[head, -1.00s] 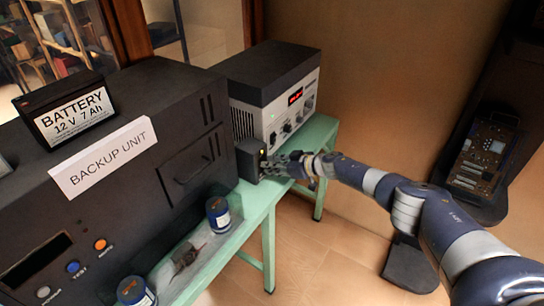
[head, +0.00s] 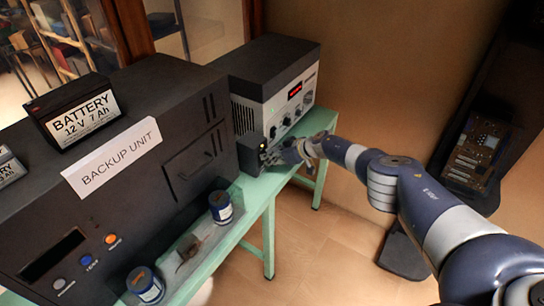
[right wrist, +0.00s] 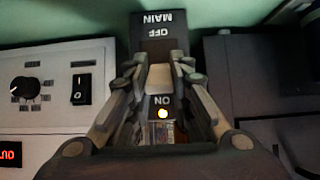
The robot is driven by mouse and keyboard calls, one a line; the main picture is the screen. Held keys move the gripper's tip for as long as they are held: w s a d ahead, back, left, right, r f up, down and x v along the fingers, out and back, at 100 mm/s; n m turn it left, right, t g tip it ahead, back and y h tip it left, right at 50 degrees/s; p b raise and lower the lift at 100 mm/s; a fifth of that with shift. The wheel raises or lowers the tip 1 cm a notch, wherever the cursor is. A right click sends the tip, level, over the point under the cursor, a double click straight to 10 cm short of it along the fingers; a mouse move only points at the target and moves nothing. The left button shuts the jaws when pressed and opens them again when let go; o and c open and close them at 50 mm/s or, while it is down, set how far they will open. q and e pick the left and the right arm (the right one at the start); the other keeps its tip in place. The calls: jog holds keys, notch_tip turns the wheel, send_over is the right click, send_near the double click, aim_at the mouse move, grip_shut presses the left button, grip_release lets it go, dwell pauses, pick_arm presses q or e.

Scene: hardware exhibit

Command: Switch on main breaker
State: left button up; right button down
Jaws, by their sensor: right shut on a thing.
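The main breaker (head: 249,155) is a small dark box on the green bench between the backup unit and the grey power supply. In the right wrist view its dark face (right wrist: 150,22) shows upside down, with MAIN and OFF at the top and ON lower down. A small yellow-white light (right wrist: 163,113) glows beside ON. My right gripper (head: 272,156) is at the breaker's front. In the right wrist view its fingers (right wrist: 159,78) are shut around the pale switch lever, which sits between the OFF and ON labels. My left gripper is not in view.
The backup unit (head: 130,185) carries a battery (head: 82,112) on top. The power supply (head: 280,85) has a red display and knobs. Two blue cans (head: 221,207) stand on the green bench (head: 262,195). A dark panel with a circuit board (head: 473,150) is at right.

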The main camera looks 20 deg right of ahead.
jog(key=c, duration=1.4)
grip_release()
jog(key=shift+a+f, duration=0.1)
jog(key=shift+a, duration=0.05)
jog(key=shift+c, duration=0.2)
jog(key=shift+v, duration=1.05)
jog(key=v, duration=1)
